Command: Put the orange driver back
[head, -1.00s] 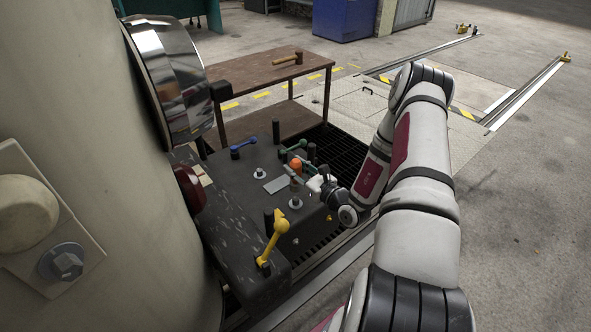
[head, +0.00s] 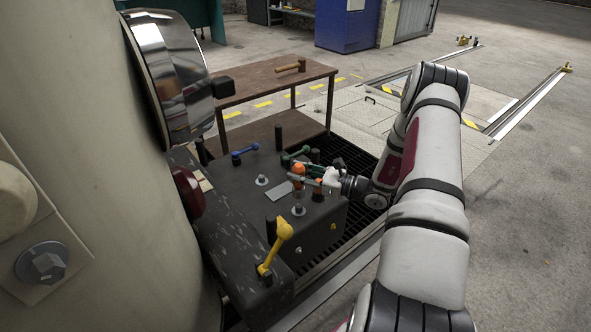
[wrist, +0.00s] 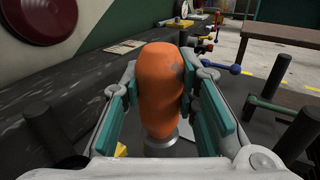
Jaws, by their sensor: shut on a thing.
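The orange driver (head: 298,169) stands upright, handle up, over the dark bench top. In the wrist view its orange handle (wrist: 161,88) fills the middle between my two teal-padded fingers. My gripper (head: 303,180) is shut on this handle, coming in from the right.
Dark posts (head: 278,135), a blue-handled tool (head: 245,150) and a green-handled tool (head: 296,152) stand close by on the bench. A yellow lever (head: 277,244) is nearer me. A brown table (head: 250,81) with a hammer (head: 291,66) is behind.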

